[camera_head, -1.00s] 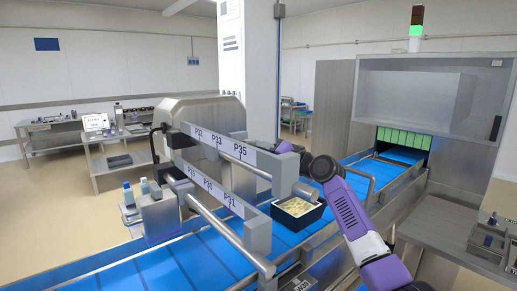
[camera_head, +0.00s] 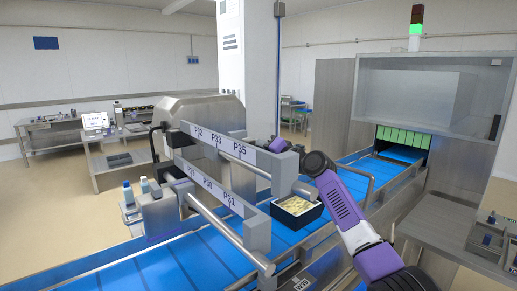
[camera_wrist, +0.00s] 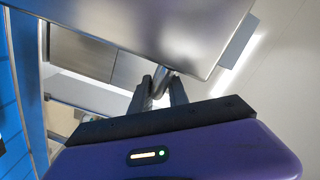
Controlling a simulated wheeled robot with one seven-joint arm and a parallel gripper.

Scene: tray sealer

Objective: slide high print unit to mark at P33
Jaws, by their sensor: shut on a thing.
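The upper rail (camera_head: 221,149) carries the marks P32, P33 (camera_head: 216,140) and P35. A rounded metal housing (camera_head: 200,108) stands behind its left end, with a dark block (camera_head: 178,139) beside P32. I cannot tell for certain which of these is the high print unit. My purple wrist (camera_head: 279,145) is behind the rail near P35, and the rail hides the fingers there. In the wrist view my gripper (camera_wrist: 161,88) is shut on a narrow grey metal piece, close below a large metal panel (camera_wrist: 150,22).
A lower rail (camera_head: 215,190) marked P30 and P31 runs in front, with a smaller unit (camera_head: 158,212) at its left. A black tray of food (camera_head: 297,212) sits on the blue belt (camera_head: 190,262) near the rail ends. A side table (camera_head: 440,225) stands at right.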

